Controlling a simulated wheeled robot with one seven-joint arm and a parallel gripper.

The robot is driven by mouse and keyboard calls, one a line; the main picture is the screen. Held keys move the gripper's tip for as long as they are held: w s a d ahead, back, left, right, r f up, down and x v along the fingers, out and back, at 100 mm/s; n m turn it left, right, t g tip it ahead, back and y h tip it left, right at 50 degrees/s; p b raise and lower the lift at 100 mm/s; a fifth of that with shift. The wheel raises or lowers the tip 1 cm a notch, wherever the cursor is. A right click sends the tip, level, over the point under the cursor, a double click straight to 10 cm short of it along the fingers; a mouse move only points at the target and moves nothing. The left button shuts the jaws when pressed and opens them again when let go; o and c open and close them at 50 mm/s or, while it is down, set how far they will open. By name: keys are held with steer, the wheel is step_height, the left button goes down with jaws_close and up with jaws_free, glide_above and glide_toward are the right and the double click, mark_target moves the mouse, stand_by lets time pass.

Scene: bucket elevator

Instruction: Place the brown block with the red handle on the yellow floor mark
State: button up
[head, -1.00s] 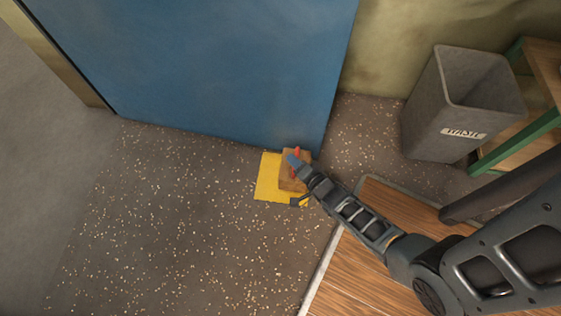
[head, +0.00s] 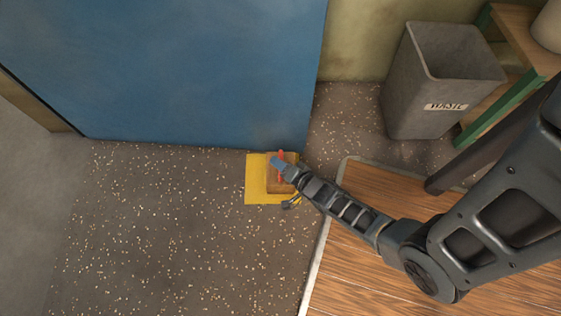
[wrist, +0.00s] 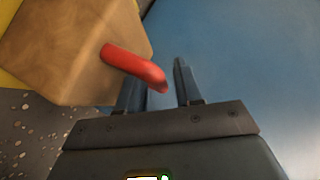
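The brown block (head: 273,184) stands on the right part of the yellow floor mark (head: 254,190) in the head view. Its right side is partly hidden by my gripper. The red handle (head: 281,157) is on the block. My gripper (head: 276,162) reaches over the block from the right. In the wrist view, the block (wrist: 70,50) is at upper left, with the red handle (wrist: 130,63) curving towards my fingers (wrist: 157,85). The fingers are apart with a visible gap. The handle's end lies near the left finger and partly in front of the gap; it does not look clamped.
A large blue panel (head: 170,70) rises just behind the mark. A grey waste bin (head: 410,100) and a green-framed wooden shelf (head: 485,118) stand at right. Wooden flooring with a pale edge (head: 340,265) is at lower right. The speckled floor (head: 170,230) at left is clear.

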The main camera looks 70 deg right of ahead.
steer(key=shift+o, duration=0.8)
steer(key=p+v, duration=0.4)
steer(key=v, duration=0.8)
steer(key=s+a+r+n+t+y, duration=0.1)
steer(key=a+r+n, duration=0.3)
steer(key=r, duration=1)
steer(key=s+a+r+n+t+y, duration=0.1)
steer(key=a+r+n+y, duration=0.2)
steer(key=r+n, duration=0.5)
steer(key=s+a+r+n+t+y, duration=0.1)
steer(key=a+r+n, duration=0.4)
steer(key=r, duration=1.4)
steer(key=shift+s+a+r+n+y, duration=0.4)
steer(key=shift+n+y, duration=0.3)
steer(key=shift+n, duration=0.1)
